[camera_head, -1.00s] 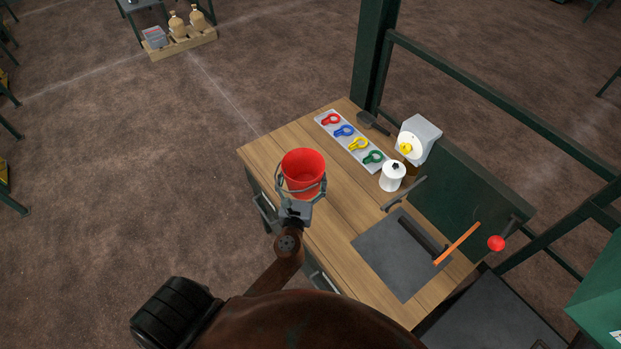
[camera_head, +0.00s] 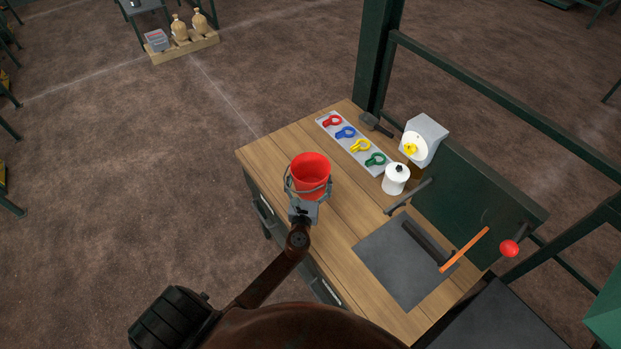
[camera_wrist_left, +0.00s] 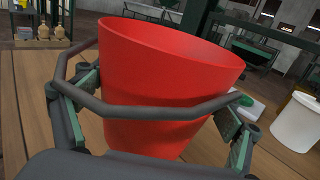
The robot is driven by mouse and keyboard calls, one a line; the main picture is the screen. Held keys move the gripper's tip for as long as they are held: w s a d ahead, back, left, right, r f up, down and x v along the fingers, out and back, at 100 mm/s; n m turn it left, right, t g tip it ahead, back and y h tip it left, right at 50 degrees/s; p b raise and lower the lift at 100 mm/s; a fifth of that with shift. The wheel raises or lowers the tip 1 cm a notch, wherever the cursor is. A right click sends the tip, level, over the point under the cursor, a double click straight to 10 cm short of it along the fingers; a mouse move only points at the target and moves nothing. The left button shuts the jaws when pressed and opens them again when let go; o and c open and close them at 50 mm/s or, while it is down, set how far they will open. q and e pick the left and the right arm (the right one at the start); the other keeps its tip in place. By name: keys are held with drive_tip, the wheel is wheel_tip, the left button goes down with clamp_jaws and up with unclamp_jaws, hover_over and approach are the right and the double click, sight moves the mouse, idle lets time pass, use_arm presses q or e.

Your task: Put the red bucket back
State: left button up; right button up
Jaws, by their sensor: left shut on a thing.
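The red bucket (camera_head: 311,172) is at the near left part of the wooden workbench in the head view. My left gripper (camera_head: 309,190) is shut on the bucket from the near side. In the left wrist view the bucket (camera_wrist_left: 165,80) fills the middle, with a finger pad on each side of its wall. I cannot tell whether its base touches the bench top, as the gripper hides it. My right gripper is not in view.
On the workbench (camera_head: 340,235) are a tray (camera_head: 337,137) with coloured clips, a white canister (camera_head: 396,179), a dial box (camera_head: 425,138) and a dark plate (camera_head: 390,275). A green panel (camera_head: 455,220) stands along the right edge. Bench wood right of the bucket is clear.

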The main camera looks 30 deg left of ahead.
sight(308, 197)
use_arm(q)
drive_tip(key=shift+f, duration=0.2)
drive_tip(key=o, duration=1.9)
drive_tip(key=shift+b, duration=0.35)
drive_tip(key=v, duration=0.8)
drive_tip(key=shift+w+d, duration=0.15)
drive_tip(key=shift+d, duration=0.05)
